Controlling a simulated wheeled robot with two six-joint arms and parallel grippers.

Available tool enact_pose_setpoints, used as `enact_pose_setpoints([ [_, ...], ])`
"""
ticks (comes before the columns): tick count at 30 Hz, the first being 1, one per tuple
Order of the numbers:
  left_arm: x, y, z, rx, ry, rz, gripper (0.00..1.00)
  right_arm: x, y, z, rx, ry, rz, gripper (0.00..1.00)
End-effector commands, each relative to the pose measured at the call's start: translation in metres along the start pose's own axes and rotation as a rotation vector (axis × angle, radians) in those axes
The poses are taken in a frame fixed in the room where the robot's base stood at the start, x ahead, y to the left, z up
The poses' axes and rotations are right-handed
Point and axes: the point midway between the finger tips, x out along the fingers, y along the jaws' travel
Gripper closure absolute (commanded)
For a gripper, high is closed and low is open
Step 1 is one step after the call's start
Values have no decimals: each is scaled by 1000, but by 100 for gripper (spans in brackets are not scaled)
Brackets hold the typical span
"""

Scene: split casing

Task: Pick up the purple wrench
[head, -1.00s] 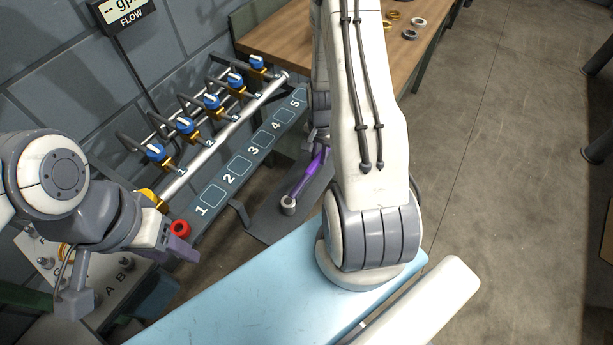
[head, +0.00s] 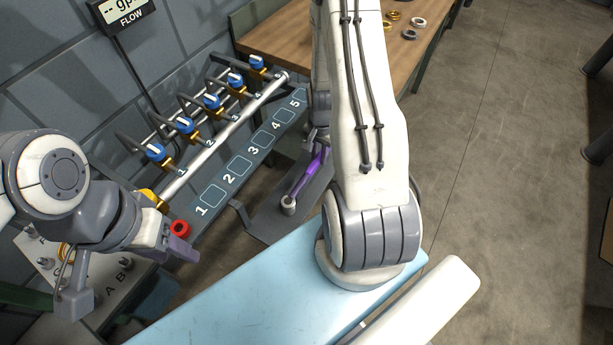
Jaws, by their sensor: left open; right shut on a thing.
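The purple wrench (head: 308,176) lies or hangs just above a dark grey tray (head: 262,222), left of my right arm. Its grey ring-shaped end (head: 289,204) points down and toward the viewer. My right gripper (head: 318,148) is at the wrench's upper end, shut on it; the fingertips are partly hidden by my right arm. I cannot tell whether the wrench touches the tray.
A pipe manifold (head: 215,140) with several blue-handled valves runs along the wall behind a strip of numbered squares (head: 240,167). A red ring (head: 180,229) is near my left gripper. A wooden table (head: 280,35) bears several rings.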

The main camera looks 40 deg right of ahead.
Motion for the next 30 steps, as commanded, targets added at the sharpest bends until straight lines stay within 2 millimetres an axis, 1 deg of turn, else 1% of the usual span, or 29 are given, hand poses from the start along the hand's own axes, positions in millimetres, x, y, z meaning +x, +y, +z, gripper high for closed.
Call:
enact_pose_setpoints([
  [20, 0, 0, 0, 0, 0, 0, 50, -2, 0, 0, 0, 1, 0, 100],
  [23, 1, 0, 0, 0, 0, 0, 50, -6, 0, 0, 0, 1, -1, 100],
  [26, 3, 0, 0, 0, 0, 0, 50, -16, -1, -1, 0, 3, -2, 100],
  [30, 6, 0, 0, 0, 0, 0, 50, -36, -1, -1, 0, 4, -3, 100],
])
